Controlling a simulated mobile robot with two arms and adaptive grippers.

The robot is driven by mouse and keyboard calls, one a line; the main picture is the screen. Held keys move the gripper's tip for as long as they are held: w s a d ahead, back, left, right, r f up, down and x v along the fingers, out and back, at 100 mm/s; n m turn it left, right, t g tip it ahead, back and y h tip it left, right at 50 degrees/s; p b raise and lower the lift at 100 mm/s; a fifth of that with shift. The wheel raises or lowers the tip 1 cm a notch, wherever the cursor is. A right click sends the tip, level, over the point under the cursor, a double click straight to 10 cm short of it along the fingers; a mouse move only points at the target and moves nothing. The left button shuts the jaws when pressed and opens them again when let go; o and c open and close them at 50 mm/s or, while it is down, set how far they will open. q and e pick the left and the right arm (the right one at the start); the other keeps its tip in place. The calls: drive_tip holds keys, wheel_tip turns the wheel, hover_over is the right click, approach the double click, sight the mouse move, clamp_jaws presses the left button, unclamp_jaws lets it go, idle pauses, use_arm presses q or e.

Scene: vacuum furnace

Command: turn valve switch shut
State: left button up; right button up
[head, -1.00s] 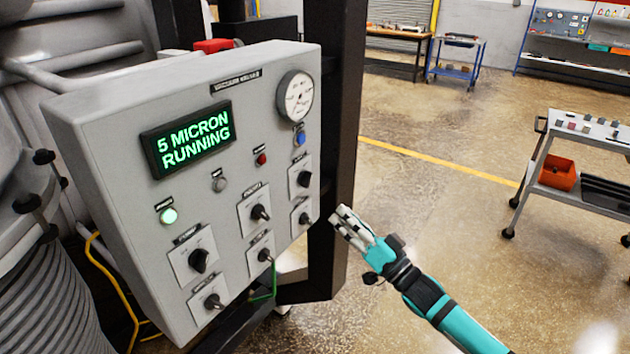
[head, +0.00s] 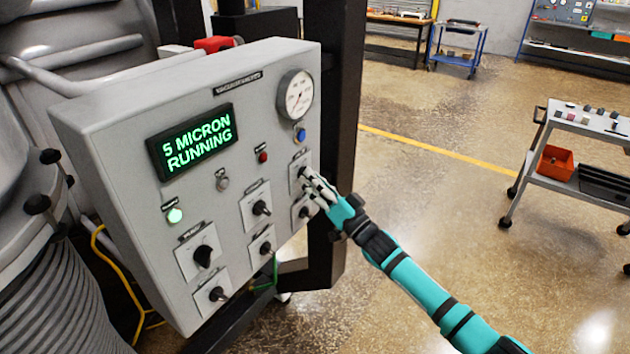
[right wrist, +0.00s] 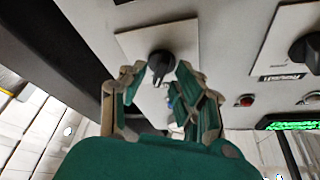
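The grey control panel (head: 120,130) carries several black rotary switches on pale plates; their small labels are too blurred to read, so I cannot tell which is the valve switch. My right gripper (head: 312,184) is at the panel's right edge, by the upper right switch (head: 301,172) and the lower right switch (head: 303,212), partly covering them. In the right wrist view the right gripper (right wrist: 158,78) is open, its fingers on either side of a black knob (right wrist: 160,62); contact is not clear. My left gripper is not in view.
The green display (head: 197,142) reads "5 MICRON RUNNING". A round gauge (head: 296,96) and a blue button (head: 300,135) sit above the right switches. A dark post (head: 335,110) stands behind the panel's right side. A grey cart (head: 590,125) stands far right, with open floor between.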

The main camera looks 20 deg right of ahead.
clamp_jaws()
drive_tip(key=shift+w+d+n+g+y+b, duration=0.1)
drive_tip(key=shift+n+g+y+b, duration=0.9)
drive_tip(key=shift+n+b, duration=1.3)
drive_tip(key=shift+w+d+n+g+y+b, duration=0.1)
drive_tip(key=shift+n+g+y+b, duration=0.95)
drive_tip(key=shift+n, duration=2.4)
drive_tip(key=shift+w+d+n+g+y+b, duration=0.1)
drive_tip(key=shift+n+g+y+b, duration=0.45)
drive_tip(key=shift+n+y+b, duration=1.75)
drive_tip(key=shift+n+h, duration=0.85)
drive_tip(key=shift+o, duration=0.8)
unclamp_jaws()
drive_tip(key=shift+s, duration=0.1)
